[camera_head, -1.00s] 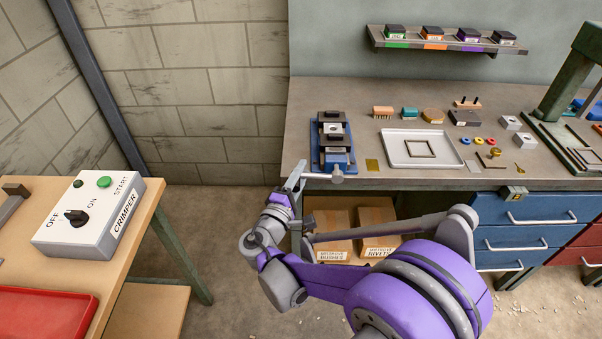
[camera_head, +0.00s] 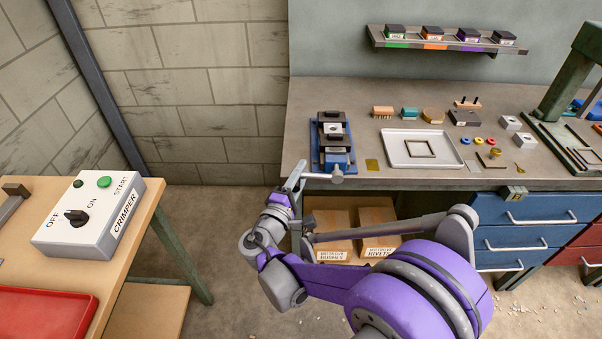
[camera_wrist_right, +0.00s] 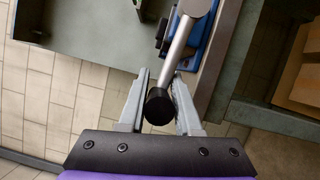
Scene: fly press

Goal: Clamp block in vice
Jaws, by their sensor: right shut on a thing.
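The blue vice (camera_head: 336,160) with dark jaws stands at the front left of the workbench. A grey block (camera_head: 332,127) with a round mark sits between its jaws; I cannot tell whether both jaws touch it. The vice handle (camera_head: 322,176) is a grey bar at the vice's front, over the bench edge. My right gripper (camera_head: 297,175) is at the handle's left end. In the right wrist view, the fingers of my right gripper (camera_wrist_right: 160,98) are shut around the handle (camera_wrist_right: 180,48) near its dark knob. The vice is mostly cut off there. My left gripper is not in view.
A white tray (camera_head: 397,160) with a dark frame lies right of the vice. Two more grey blocks (camera_head: 510,122) and small parts lie further right. Blue drawers (camera_head: 495,238) and cardboard boxes (camera_head: 332,222) are below. The crimper table (camera_head: 150,215) stands at left.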

